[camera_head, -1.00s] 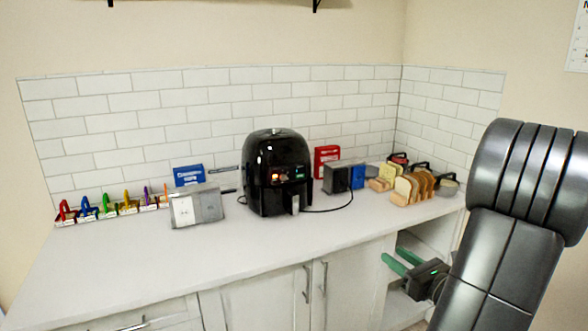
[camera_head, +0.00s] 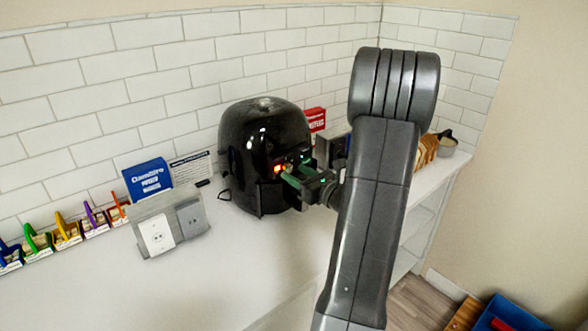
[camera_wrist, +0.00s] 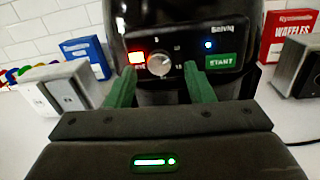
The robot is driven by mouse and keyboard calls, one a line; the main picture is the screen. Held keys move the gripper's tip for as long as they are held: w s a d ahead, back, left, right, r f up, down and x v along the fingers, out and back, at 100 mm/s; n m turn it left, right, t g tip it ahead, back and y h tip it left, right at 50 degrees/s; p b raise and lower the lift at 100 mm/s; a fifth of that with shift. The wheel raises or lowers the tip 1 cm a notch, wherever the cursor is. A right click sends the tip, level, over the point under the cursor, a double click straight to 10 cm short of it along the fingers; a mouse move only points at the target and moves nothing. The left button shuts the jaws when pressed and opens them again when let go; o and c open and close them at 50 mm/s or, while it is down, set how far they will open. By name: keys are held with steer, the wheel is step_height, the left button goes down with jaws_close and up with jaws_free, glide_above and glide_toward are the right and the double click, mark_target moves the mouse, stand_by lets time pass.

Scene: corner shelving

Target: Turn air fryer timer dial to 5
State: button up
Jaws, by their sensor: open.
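The black air fryer (camera_head: 262,135) stands on the counter against the tiled wall. In the wrist view its front panel (camera_wrist: 182,45) fills the top middle. The silver round timer dial (camera_wrist: 160,64) sits on that panel, between a lit red-orange display (camera_wrist: 136,58) and a green START button (camera_wrist: 221,62). My gripper (camera_head: 297,178) is in front of the panel. In the wrist view its two green fingers (camera_wrist: 160,80) are open, one on each side of the dial and a little below it. I cannot tell whether they touch the panel. The dial's setting is too small to read.
A grey outlet box (camera_head: 168,222) and a blue box (camera_head: 147,178) stand left of the fryer. A red waffle box (camera_wrist: 287,36) and a dark appliance (camera_wrist: 299,68) stand right. The counter (camera_head: 170,290) is clear in front.

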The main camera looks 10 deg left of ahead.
steer(key=shift+x, duration=0.8)
steer(key=shift+c, duration=0.5)
steer(key=c, duration=0.9)
